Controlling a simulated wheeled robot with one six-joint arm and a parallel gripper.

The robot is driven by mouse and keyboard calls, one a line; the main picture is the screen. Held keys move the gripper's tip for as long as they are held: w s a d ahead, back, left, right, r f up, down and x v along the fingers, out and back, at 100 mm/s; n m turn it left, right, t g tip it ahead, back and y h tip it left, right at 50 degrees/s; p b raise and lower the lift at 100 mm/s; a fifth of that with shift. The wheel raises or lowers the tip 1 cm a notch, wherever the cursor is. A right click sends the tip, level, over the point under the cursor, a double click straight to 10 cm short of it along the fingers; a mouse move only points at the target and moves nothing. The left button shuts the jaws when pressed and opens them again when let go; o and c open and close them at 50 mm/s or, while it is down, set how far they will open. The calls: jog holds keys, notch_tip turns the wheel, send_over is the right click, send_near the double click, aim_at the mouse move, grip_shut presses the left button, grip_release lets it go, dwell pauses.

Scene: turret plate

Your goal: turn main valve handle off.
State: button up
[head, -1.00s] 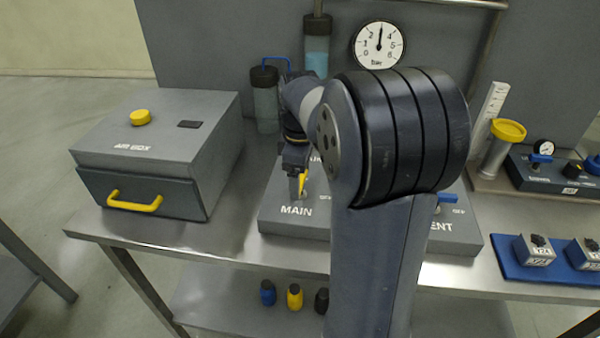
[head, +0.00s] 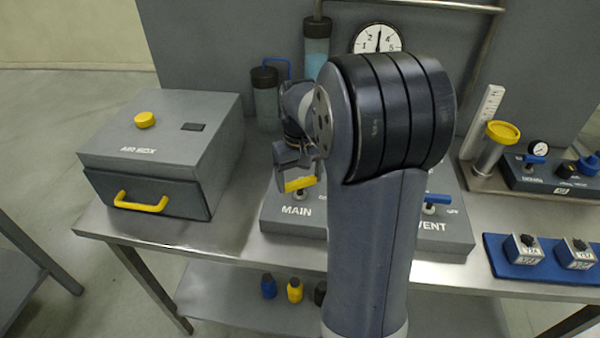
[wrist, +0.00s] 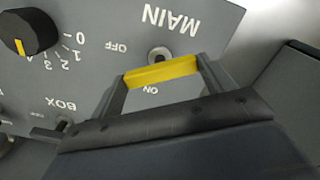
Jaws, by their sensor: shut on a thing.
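The main valve handle (head: 300,184) is a yellow bar on the grey panel marked MAIN (head: 283,228). It lies roughly crosswise in the head view. My gripper (head: 297,178) is at the handle, partly hidden by my own arm. In the wrist view the yellow handle (wrist: 161,72) lies between the two fingers of my gripper (wrist: 160,78), which is shut on it. The pivot (wrist: 160,54) shows beside the bar, with OFF and ON printed on either side of it, upside down.
A black knob (wrist: 28,32) with a number scale shares the panel. A grey air box (head: 160,130) with a yellow drawer handle stands left. The blue-handled vent valve (head: 436,200) is right of my arm. A dial gauge (head: 377,40) hangs behind.

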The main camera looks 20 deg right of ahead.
aim_at(300, 181)
jog(key=m+p, duration=0.1)
jog(key=m, duration=0.5)
jog(key=shift+m, duration=0.4)
dwell(0.3)
jog(key=o, duration=1)
jog(key=shift+r, duration=0.1)
notch_tip(300, 181, up, 11)
jog(key=shift+f, duration=0.2)
notch_tip(300, 181, down, 11)
jog(key=shift+r, duration=0.2)
jog(key=shift+f, duration=0.1)
